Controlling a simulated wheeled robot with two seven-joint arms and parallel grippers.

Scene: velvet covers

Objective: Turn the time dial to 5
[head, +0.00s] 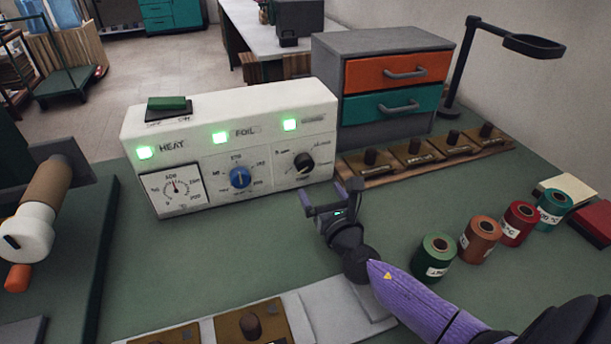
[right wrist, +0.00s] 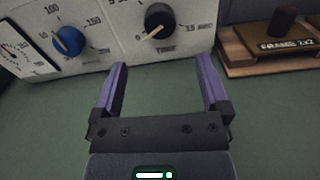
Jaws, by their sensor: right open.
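The time dial (head: 304,162) is a black knob with a pale pointer at the right of the white control box (head: 228,112). In the right wrist view the time dial (right wrist: 160,21) is ahead of the fingers, its pointer aimed to the lower left near the low end of the scale. My right gripper (head: 333,199) is open and empty in front of the box, below and right of the dial. In the right wrist view its fingers (right wrist: 162,80) are spread apart, not touching the dial. My left gripper is not in view.
A blue dial (head: 240,177) and a heat meter (head: 174,189) are left of the time dial. A wooden rack of stamps (head: 425,153) lies right of the box. Several coloured spools (head: 435,258) stand at the right.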

